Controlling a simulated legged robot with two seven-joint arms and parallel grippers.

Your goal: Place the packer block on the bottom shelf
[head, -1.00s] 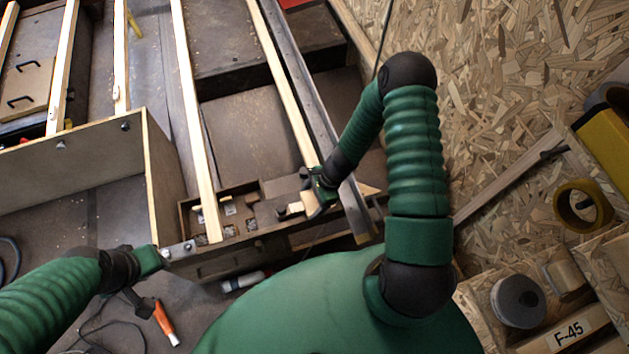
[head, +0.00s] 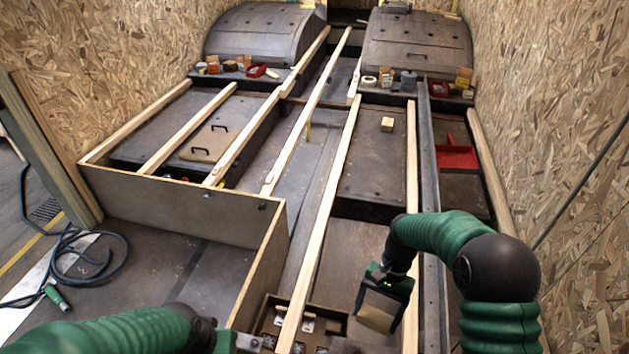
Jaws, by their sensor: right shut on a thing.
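My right gripper (head: 380,306) is shut on a pale wooden packer block (head: 376,319). It holds the block above the dark floor panels, just left of a long timber batten, near the divided tray. The jaws hide part of the block. My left gripper (head: 240,342) is at the bottom edge, beside the near end of the plywood partition; its fingers are not clear. Another small wooden block (head: 387,124) lies on a floor panel further off. I cannot tell which surface is the bottom shelf in this view.
Long timber battens (head: 325,212) run away from me over the floor. A divided tray (head: 270,324) with small parts sits near my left gripper. Two dark wheel arches (head: 418,42) stand at the back, with small items on ledges before them. A red tray (head: 457,156) lies at right.

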